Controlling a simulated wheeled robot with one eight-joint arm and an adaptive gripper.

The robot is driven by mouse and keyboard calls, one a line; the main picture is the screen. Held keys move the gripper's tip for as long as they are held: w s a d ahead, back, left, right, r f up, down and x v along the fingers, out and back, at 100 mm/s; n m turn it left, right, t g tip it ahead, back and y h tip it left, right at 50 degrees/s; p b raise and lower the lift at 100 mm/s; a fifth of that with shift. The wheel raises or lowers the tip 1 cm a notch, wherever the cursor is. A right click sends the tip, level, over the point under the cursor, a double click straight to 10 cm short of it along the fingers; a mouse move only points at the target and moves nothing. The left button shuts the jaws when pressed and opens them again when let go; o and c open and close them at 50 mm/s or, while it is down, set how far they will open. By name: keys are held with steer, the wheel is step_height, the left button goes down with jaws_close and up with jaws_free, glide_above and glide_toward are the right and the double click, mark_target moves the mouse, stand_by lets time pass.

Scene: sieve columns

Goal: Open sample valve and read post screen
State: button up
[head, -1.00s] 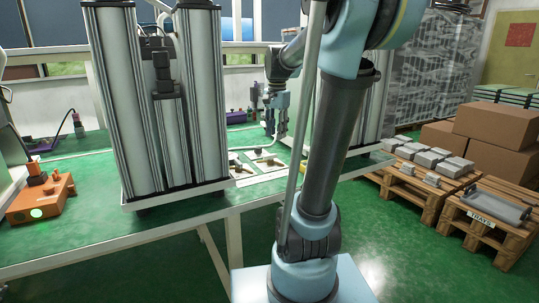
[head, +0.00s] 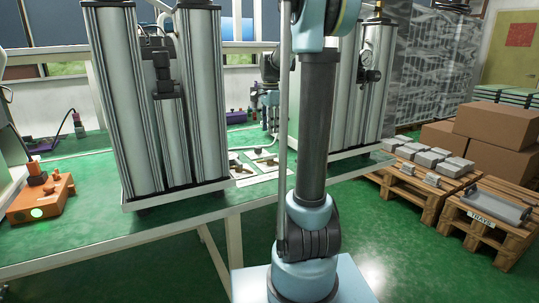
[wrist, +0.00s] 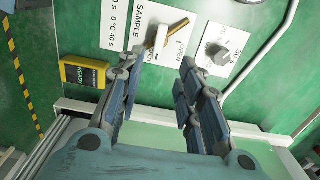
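The lever is tilted in the picture. My gripper (wrist: 158,72) is open, its two blue-grey fingers apart with nothing between them. The valve lies beyond the fingertips, and no contact shows. A yellow box (wrist: 84,72) with a dark display reading READY is left of the fingers. I cannot tell whether it is the post screen. In the head view, my gripper (head: 268,112) is small and partly hidden behind my arm.
A grey knob (wrist: 218,52) on another white plate is right of the valve. In the head view, tall grey columns (head: 205,100) stand on the green bench (head: 90,225). A round gauge (head: 372,75) is on the right columns. An orange device (head: 40,198) is at left.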

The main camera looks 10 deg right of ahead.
mark_target(270, 155)
step_height(270, 155, down, 12)
steer(key=shift+f, duration=0.1)
stand_by(0.4)
jaws_close()
steer(key=shift+a, duration=0.2)
steer(key=shift+d, duration=0.15)
